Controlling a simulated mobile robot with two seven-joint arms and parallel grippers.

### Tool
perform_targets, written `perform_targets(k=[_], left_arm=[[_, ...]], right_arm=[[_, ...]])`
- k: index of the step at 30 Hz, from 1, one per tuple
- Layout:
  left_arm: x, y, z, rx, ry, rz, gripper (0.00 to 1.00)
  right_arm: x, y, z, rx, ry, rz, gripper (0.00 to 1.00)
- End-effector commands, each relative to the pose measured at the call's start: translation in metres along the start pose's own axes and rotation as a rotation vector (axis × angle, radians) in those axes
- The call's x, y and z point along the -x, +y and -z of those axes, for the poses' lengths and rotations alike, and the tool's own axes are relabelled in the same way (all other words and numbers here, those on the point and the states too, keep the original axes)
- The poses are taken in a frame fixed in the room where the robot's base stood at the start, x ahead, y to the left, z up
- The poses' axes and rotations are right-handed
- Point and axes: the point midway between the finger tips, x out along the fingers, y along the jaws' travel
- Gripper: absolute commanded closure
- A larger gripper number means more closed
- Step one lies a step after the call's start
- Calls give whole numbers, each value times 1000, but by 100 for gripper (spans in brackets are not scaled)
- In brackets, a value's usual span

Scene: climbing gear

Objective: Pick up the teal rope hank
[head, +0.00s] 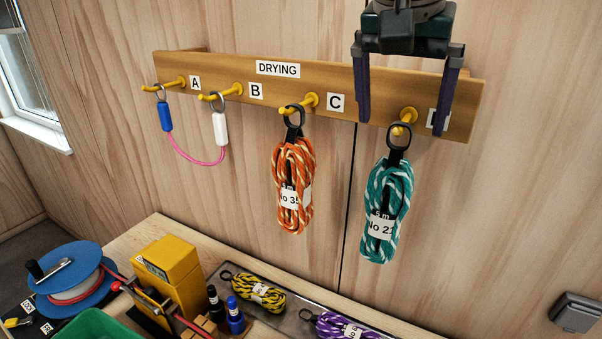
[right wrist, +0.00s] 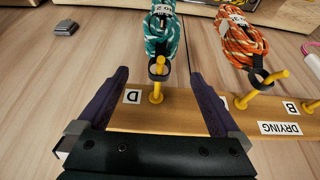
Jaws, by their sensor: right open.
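The teal rope hank (head: 387,208) hangs by its black loop from the yellow peg (head: 406,122) at label D on the wooden DRYING board. Its white tag reads No 2 and a cut-off digit. My right gripper (head: 408,125) is open and empty, with its dark fingers in front of the board on either side of peg D. In the right wrist view the teal rope hank (right wrist: 161,35) and peg D lie between and beyond the fingertips (right wrist: 158,75). No contact with the rope shows. My left gripper is not in view.
An orange rope hank (head: 292,187) hangs at peg C, left of the teal one. A pink cord (head: 195,162) spans pegs A and B. Below, a bench holds a yellow box (head: 170,278), yellow and purple hanks (head: 258,293), and a blue reel (head: 70,282).

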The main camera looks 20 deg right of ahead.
Motion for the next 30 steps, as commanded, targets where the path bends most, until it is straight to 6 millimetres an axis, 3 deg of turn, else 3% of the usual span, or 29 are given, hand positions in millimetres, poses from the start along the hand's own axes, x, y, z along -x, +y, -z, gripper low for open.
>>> perform_targets(k=[3, 15, 25, 30], left_arm=[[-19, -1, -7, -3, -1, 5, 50], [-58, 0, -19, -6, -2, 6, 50], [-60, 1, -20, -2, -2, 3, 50], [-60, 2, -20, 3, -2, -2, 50]], right_arm=[[-27, 0, -4, -1, -3, 0, 0], [-82, 1, -4, -2, -6, 3, 0], [-87, 1, -2, 0, -4, 5, 0], [-87, 1, -2, 0, -5, 5, 18]])
